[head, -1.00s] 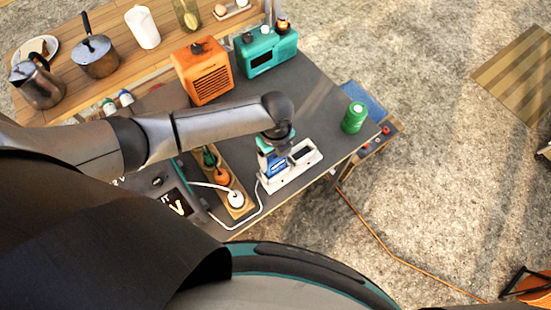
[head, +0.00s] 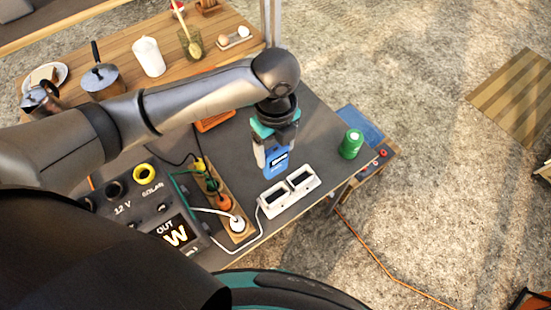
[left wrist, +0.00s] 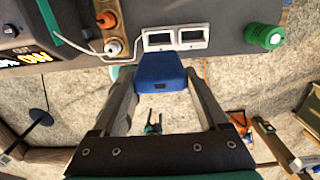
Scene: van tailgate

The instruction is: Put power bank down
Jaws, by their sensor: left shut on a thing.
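The power bank (head: 276,168) is a blue block with a dark label patch. My left gripper (head: 273,150) is shut on it and holds it with its lower end hanging down. In the left wrist view the power bank (left wrist: 162,70) sits between the two fingers, its near end with a small dark port facing the camera. A white dock (head: 288,192) with two dark-faced bays lies on the grey table (head: 230,148) below and just right of the power bank. My right gripper is out of view.
A wooden power strip (head: 222,200) with plugs lies left of the dock, its white cable looping beside the dock. A green can (head: 351,144) stands right. A power station (head: 160,215) with a lit display stands left. My arm largely hides an orange box (head: 215,122).

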